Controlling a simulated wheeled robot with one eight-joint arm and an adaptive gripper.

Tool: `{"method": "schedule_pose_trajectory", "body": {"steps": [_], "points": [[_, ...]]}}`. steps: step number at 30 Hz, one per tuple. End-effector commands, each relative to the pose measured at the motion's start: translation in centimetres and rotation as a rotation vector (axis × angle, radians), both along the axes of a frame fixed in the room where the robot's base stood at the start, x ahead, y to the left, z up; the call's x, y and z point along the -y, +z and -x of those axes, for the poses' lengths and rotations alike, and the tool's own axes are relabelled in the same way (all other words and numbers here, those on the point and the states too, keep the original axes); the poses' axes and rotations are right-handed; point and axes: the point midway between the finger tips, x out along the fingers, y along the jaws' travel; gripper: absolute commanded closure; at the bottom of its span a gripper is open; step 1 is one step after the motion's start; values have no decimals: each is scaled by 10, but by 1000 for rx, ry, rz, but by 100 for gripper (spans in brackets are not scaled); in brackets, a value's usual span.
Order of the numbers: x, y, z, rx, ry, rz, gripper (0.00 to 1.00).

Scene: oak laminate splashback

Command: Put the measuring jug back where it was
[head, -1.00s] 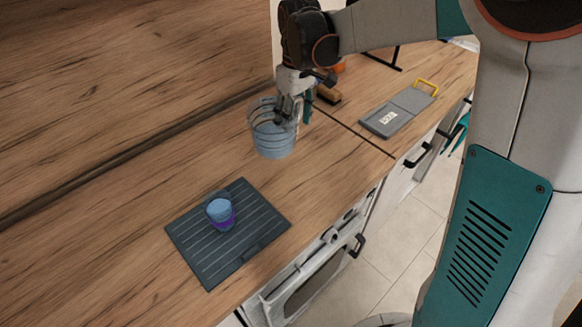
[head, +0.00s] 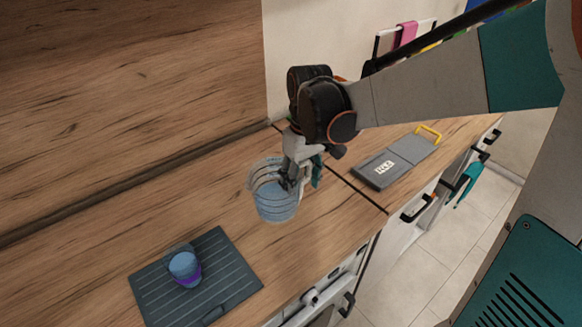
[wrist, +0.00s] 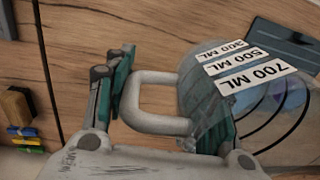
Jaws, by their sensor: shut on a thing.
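The measuring jug (head: 276,203) is clear, bluish and ringed with dark lines. It shows at the counter's middle in the head view; I cannot tell whether its base touches the wood. In the wrist view the jug (wrist: 283,112) fills the right side, with white 300, 500 and 700 ML labels. Its pale loop handle (wrist: 150,122) lies between my gripper's teal fingers. My gripper (head: 291,178) is shut on the jug at its handle side. The fingers partly hide the jug's wall.
A dark ribbed mat (head: 225,285) holds a blue and purple cup (head: 185,267) at front left. A grey board with a yellow handle (head: 384,168) lies to the right, past a dark counter seam. A wooden splashback (head: 120,90) stands behind. Bare wood surrounds the jug.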

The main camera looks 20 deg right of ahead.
Motion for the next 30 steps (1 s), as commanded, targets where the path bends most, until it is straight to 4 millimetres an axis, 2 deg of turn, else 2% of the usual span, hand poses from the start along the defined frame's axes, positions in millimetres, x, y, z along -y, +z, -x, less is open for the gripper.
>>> {"method": "schedule_pose_trajectory", "body": {"steps": [1, 3, 9, 17, 25, 30], "points": [[0, -16, 0, 0, 0, 0, 100], [0, -32, -1, 0, 0, 0, 100], [0, -68, -1, 0, 0, 0, 100], [0, -84, -1, 0, 0, 0, 100], [0, -119, -2, 0, 0, 0, 100], [0, -122, -2, 0, 0, 0, 100]]}}
